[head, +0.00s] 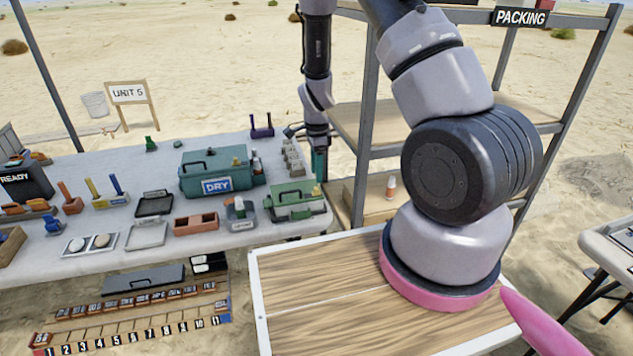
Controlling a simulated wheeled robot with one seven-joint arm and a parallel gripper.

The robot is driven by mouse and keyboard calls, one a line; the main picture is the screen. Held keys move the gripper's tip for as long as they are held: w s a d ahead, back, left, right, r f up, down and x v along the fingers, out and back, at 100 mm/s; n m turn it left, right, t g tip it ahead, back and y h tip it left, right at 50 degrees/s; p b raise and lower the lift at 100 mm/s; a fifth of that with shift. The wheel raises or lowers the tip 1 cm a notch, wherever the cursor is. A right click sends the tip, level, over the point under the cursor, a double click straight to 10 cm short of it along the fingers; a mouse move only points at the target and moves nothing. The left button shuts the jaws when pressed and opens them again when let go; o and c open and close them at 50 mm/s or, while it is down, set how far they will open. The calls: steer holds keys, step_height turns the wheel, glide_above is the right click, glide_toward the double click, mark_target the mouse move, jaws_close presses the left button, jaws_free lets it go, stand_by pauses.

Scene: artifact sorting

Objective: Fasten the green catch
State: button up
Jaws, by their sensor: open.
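A small green case (295,204) with a dark handle on its closed lid stands at the right end of the long table. Its catch is too small to tell apart at this distance, so I cannot say whether it is fastened. A larger dark-green box (217,173) labelled DRY, also with a handle, stands behind and to the left. My gripper (319,164) points down just behind the small green case's right end. It is open. The fingers are small and partly hidden, and I cannot tell whether they touch the case.
The long table (120,240) holds trays, a terracotta box (195,223), a grey container (240,215) and coloured upright tools. A PACKING shelf (365,150) stands close to the right of my gripper. A wooden-topped surface (320,285) in front is clear.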

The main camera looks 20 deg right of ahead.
steer(key=shift+r, duration=2.65)
step_height(320, 180, up, 12)
steer(key=n+t+y, duration=0.1)
steer(key=n+t, duration=0.1)
steer(key=n, duration=0.1)
glide_above(317, 188)
steer(key=s+r+n+t+y, duration=0.1)
steer(key=s+r+n, duration=0.45)
steer(key=r, duration=0.85)
steer(key=s+d+r+n+t, duration=0.1)
steer(key=s+r+n+t, duration=0.1)
steer(key=s+r, duration=0.3)
steer(key=s+d+r+n+t, duration=0.1)
steer(key=s+r+n+t, duration=0.1)
steer(key=s+r, duration=0.4)
steer(key=shift+s+d+r+n, duration=0.25)
steer(key=shift+s+n, duration=0.4)
steer(key=shift+s, duration=2.2)
